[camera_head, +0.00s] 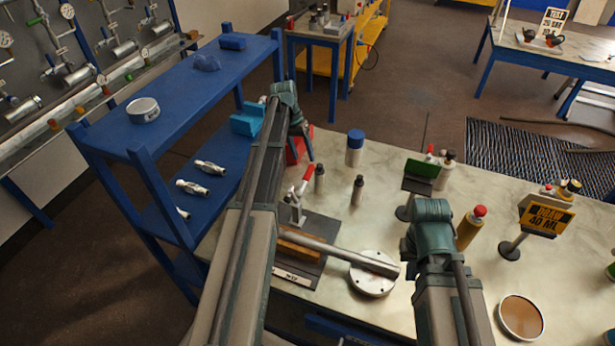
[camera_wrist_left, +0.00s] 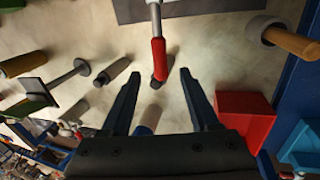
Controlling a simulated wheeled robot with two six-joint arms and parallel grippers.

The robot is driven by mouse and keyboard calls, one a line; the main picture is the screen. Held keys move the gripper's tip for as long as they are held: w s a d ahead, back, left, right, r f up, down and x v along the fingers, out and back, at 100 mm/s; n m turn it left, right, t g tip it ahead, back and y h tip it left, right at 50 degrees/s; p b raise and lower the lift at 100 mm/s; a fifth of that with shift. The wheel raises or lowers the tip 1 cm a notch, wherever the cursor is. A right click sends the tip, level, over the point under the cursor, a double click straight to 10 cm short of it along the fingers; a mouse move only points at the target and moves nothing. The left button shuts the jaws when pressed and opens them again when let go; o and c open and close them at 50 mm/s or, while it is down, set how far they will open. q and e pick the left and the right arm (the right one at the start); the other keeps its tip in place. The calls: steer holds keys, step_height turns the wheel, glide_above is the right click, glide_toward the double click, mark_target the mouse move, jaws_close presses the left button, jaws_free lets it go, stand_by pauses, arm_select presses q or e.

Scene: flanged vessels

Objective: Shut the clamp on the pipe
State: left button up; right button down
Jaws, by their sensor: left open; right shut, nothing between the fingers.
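The clamp (camera_head: 297,208) stands on a dark base plate (camera_head: 322,228) with its red handle (camera_head: 304,180) raised and tilted. The grey metal pipe (camera_head: 345,254) lies across the plate, its right end over a round flanged disc (camera_head: 372,276). In the left wrist view the red handle (camera_wrist_left: 158,58) reaches between the fingertips of my open left gripper (camera_wrist_left: 160,73); I cannot tell whether it touches a finger. In the head view my left gripper (camera_head: 309,150) is just beyond the handle. My right gripper (camera_head: 407,246) is shut and empty, partly hidden by its wrist, right of the pipe's end.
A red box (camera_wrist_left: 245,115) sits close beside the left gripper. Small dark bottles (camera_head: 357,190) and a blue-capped bottle (camera_head: 355,148) stand beyond the clamp. A blue shelf (camera_head: 140,150) is on the left. A yellow sign (camera_head: 546,216) and a brown-filled dish (camera_head: 521,317) are on the right.

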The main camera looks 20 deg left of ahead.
mark_target(308, 170)
arm_select(q)
steer(key=b+x, duration=0.6)
steer(key=x, duration=0.1)
jaws_close()
stand_by(0.3)
stand_by(1.1)
